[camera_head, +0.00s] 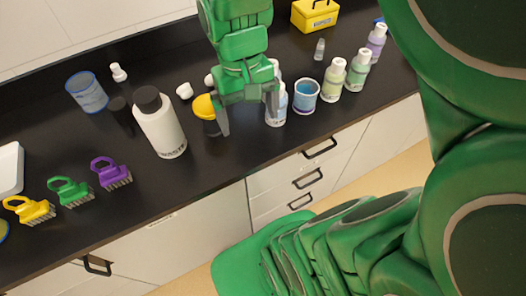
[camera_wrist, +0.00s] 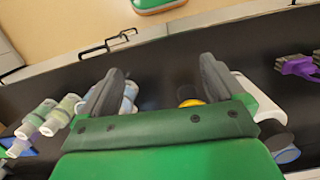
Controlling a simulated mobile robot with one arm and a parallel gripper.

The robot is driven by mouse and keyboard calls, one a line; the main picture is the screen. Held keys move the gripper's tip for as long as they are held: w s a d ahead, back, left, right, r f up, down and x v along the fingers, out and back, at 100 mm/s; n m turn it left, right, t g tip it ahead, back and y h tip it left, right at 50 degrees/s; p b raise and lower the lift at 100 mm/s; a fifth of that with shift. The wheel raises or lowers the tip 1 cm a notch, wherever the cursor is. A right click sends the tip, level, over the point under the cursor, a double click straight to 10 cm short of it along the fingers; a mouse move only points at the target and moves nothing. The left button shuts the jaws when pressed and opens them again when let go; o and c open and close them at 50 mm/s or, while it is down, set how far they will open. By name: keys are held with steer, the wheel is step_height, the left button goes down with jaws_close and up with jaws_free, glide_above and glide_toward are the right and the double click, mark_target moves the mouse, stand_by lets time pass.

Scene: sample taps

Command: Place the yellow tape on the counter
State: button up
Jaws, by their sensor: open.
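No yellow tape can be made out for certain. A yellow and blue rounded thing (camera_head: 3,231) is cut off by the left edge of the head view; I cannot tell what it is. The black counter (camera_head: 215,163) runs across the head view. My gripper (camera_head: 248,118) is open and empty above the counter, between a dark jar with a yellow lid (camera_head: 205,106) and a white bottle (camera_head: 281,104). In the wrist view my gripper (camera_wrist: 158,84) shows its fingers spread over bare counter. The yellow lid (camera_wrist: 190,102) shows beside the right finger, partly hidden.
A white waste bottle (camera_head: 162,125) stands left of my gripper. Yellow, green (camera_head: 70,191) and purple (camera_head: 110,172) brushes lie further left. A blue-rimmed cup (camera_head: 305,98) and several bottles stand right. A yellow box (camera_head: 315,14) is behind. The front counter strip is clear.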

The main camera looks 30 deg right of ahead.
steer(key=s+a+f, duration=0.1)
steer(key=s+f, duration=0.1)
steer(key=s, duration=0.6)
steer(key=shift+s+f+n, duration=0.2)
steer(key=shift+s+n, duration=0.05)
steer(key=shift+n, duration=0.15)
